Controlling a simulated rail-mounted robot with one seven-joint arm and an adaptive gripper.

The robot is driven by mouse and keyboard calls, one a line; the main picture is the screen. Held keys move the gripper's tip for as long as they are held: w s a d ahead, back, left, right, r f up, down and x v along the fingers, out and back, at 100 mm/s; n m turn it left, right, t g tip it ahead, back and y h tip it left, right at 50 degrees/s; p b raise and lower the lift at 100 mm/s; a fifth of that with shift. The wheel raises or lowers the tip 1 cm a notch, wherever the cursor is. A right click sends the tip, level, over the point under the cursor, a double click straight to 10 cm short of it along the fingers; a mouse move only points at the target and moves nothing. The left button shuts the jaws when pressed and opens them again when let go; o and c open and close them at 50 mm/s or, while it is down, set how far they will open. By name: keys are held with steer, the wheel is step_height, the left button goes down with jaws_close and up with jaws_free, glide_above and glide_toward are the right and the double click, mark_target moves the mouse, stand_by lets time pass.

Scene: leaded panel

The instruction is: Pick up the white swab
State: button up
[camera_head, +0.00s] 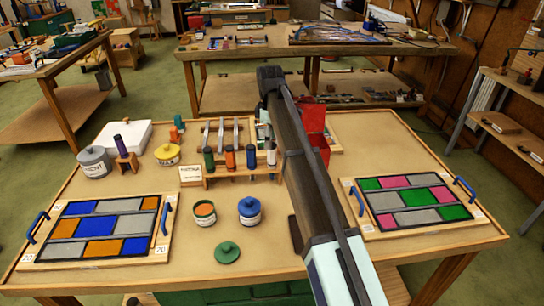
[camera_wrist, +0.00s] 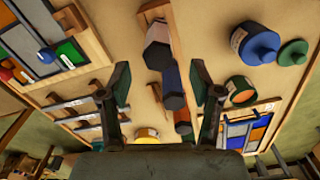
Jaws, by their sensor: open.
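The white swab (camera_head: 271,155) stands upright at the right end of a wooden rack (camera_head: 235,176), beside the blue (camera_head: 250,157), orange (camera_head: 230,158) and dark green (camera_head: 209,160) ones.
My arm passes close to a red box (camera_head: 314,128). Two jars, blue-lidded (camera_head: 249,210) and open (camera_head: 204,213), and a green lid (camera_head: 228,253) lie in front of the rack. Metal bars (camera_head: 236,131) lie behind the rack.

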mark_target(272, 159)
step_height(272, 159, down, 4)
steer(key=shift+r+p, duration=0.1)
steer(key=shift+p, duration=0.2)
steer(key=shift+d+f+p, duration=0.15)
steer(key=shift+f+p, duration=0.4)
steer(key=shift+f, duration=0.8)
steer(key=shift+d+f+p, duration=0.15)
steer(key=shift+f+p, duration=0.35)
steer(key=shift+f, duration=0.85)
steer(key=c, duration=1.1)
